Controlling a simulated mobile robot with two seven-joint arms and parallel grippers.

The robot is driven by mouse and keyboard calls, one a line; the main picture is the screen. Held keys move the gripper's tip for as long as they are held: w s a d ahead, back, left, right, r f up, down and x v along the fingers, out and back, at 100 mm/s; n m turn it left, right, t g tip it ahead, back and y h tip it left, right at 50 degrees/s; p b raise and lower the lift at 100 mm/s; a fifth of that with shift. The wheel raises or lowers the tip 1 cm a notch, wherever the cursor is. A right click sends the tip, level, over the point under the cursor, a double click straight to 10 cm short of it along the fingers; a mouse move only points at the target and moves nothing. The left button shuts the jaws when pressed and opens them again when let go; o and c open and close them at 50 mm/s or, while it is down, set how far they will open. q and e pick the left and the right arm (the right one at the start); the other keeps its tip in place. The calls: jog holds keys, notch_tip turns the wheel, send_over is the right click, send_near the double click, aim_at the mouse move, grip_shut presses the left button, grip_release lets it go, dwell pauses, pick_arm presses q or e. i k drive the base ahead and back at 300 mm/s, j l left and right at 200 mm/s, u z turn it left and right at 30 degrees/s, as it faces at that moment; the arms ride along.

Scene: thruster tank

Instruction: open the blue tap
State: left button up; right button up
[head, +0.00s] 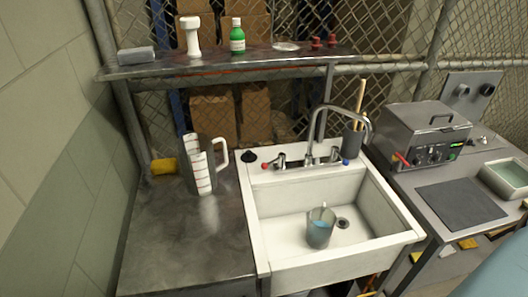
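The blue tap (336,155) is the right-hand metal handle on the sink's back ledge, with a blue end at its right. A matching handle with a red end (279,161), the red tap, is at the left. The curved metal spout (318,125) rises between them. The white sink (253,221) holds a clear beaker (320,228) with bluish content or tint, near the drain (343,223). No water stream is visible from the spout. Neither of my grippers is in view.
A large measuring jug (198,166) stands on the metal counter (180,250) left of the sink. A dark cup with sticks (352,142) stands close behind the blue tap. A lidded metal tank (425,125) is at the right. A shelf (200,66) crosses the back.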

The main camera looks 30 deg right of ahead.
aim_at(334, 150)
jog(key=k+l+z, duration=0.15)
jog(key=z, duration=0.25)
jog(key=k+l+z, duration=0.1)
jog(key=l+z, duration=0.75)
jog(key=i+l+u, duration=0.1)
jog(key=i+u, duration=0.25)
jog(key=i+l+u, duration=0.15)
jog(key=u, duration=0.15)
jog(key=i+l+u, duration=0.2)
jog(key=u, duration=0.15)
jog(key=i, duration=0.05)
